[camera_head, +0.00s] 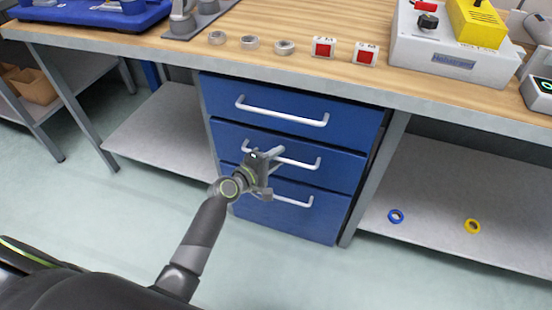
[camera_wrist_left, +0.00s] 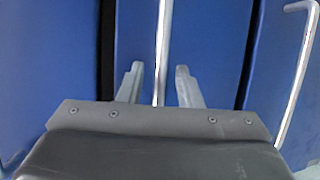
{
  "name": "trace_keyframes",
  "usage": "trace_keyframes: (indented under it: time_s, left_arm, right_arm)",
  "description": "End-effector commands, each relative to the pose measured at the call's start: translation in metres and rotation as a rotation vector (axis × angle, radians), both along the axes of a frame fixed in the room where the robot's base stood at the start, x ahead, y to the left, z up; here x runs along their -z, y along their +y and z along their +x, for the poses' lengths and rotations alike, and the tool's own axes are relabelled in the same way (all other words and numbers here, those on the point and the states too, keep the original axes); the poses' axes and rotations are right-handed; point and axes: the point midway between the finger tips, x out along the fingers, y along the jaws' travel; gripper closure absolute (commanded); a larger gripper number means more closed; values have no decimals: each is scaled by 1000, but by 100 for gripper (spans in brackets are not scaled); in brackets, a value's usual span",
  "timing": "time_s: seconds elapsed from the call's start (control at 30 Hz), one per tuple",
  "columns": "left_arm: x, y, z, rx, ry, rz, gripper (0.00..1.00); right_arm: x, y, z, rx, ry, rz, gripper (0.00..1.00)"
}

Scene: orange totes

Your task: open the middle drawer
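The blue drawer unit stands under the workbench with three drawers, all of which look closed. The middle drawer (camera_head: 339,174) has a white bar handle (camera_head: 303,163). My left gripper (camera_head: 269,154) is at the left part of this handle. In the left wrist view the open fingers (camera_wrist_left: 158,84) stand on either side of the handle bar (camera_wrist_left: 163,40), with a visible gap on both sides. The lower handle (camera_head: 290,200) is partly hidden by the gripper; a second handle also shows at the right of the left wrist view (camera_wrist_left: 298,80). My right gripper does not show.
The top drawer (camera_head: 345,108) is just above. The wooden benchtop (camera_head: 200,50) overhangs the drawers and holds several small parts and devices. Grey shelves lie left (camera_head: 165,130) and right (camera_head: 450,190) of the unit. The floor in front (camera_head: 120,215) is clear.

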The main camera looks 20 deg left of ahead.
Motion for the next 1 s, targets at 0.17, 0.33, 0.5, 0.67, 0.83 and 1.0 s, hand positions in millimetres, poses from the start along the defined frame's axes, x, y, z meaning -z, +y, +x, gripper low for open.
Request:
trace_keyframes:
  time_s: [0.17,0.33,0.5,0.67,0.83,1.0]
  left_arm:
    - [0,-1,1,0,-1,0,68]
    - [0,-1,1,0,0,0,77]
    - [0,-1,1,0,0,0,100]
    - [0,-1,1,0,0,0,100]
    - [0,0,1,0,0,0,100]
    - [1,0,-1,0,2,0,100]
  right_arm:
    - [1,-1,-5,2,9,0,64]
    - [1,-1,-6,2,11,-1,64]
    - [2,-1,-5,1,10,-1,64]
    - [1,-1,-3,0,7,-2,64]
    - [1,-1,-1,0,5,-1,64]
    - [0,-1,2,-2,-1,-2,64]
